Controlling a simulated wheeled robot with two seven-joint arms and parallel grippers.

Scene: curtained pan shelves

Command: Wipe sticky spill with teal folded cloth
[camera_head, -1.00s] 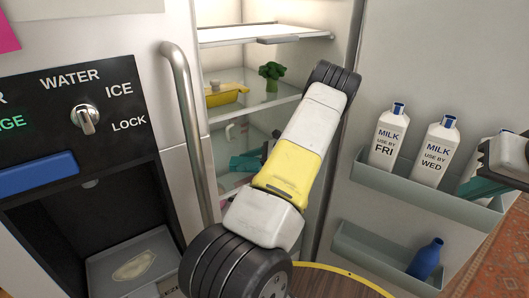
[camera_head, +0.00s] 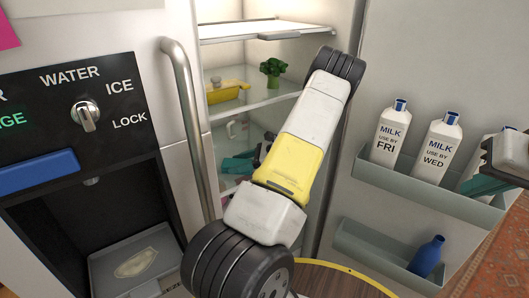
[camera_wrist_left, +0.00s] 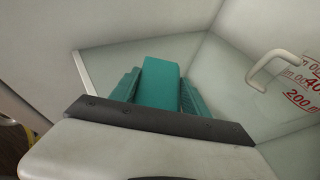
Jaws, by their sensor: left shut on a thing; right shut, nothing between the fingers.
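My left arm reaches into the open fridge. Its gripper (camera_wrist_left: 160,98) is shut on the teal folded cloth (camera_wrist_left: 161,75), which stands out between the two teal fingers in the left wrist view. In the head view the left gripper (camera_head: 238,164) is a small teal shape over a lower shelf, partly hidden by my forearm; I cannot tell whether the cloth touches the shelf. A pale, flat patch (camera_head: 136,263) that looks like a spill lies in the dispenser tray at lower left, well apart from the cloth. My right gripper (camera_head: 482,186) is shut and empty by the door bin.
A clear jug with red markings (camera_wrist_left: 298,97) stands close right of the cloth. A yellow dish (camera_head: 226,92) and broccoli (camera_head: 273,68) sit on the shelf above. A handle (camera_head: 186,110) borders the opening.

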